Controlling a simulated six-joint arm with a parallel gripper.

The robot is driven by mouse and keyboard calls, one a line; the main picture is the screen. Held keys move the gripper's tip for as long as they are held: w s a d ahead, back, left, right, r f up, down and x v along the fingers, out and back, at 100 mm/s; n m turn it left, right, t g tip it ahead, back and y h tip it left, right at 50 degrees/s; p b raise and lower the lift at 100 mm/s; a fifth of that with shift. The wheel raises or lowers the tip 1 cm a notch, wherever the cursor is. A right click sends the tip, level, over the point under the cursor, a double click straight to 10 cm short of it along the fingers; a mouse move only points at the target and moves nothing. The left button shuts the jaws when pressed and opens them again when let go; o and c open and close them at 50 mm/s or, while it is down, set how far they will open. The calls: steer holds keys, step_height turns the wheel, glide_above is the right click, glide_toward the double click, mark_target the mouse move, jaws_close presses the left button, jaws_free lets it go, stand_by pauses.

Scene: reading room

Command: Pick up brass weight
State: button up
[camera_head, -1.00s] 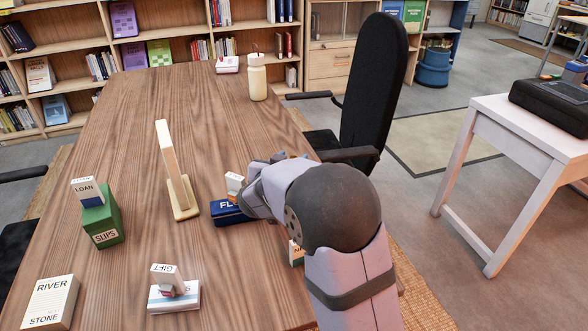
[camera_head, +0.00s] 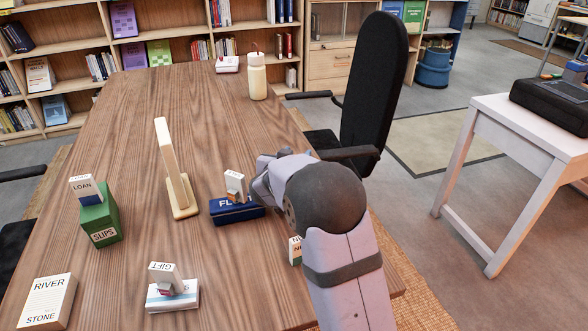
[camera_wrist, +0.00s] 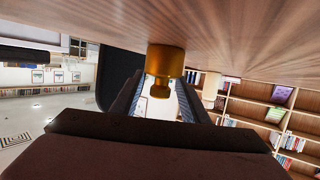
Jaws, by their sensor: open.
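The brass weight (camera_wrist: 165,60) shows in the wrist view as a gold cylinder with a narrower neck and knob. That view is upside down, with the wooden tabletop (camera_wrist: 240,35) along its top, and the weight stands on it. My gripper (camera_wrist: 161,82) is open, with one dark finger on each side of the weight's knob. I cannot tell whether either finger touches it. In the head view my arm hides the weight and the fingertips.
A blue box (camera_head: 235,210) with a small white box (camera_head: 235,185) on it lies left of my wrist. A wooden stand (camera_head: 180,195) is further left. A cream jar (camera_head: 257,78) stands at the far end. A black chair (camera_head: 372,90) is at the right.

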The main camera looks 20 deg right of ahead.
steer(key=shift+x, duration=0.75)
jaws_close()
step_height(320, 180, up, 10)
steer(key=p, duration=0.4)
steer(key=shift+r, duration=0.15)
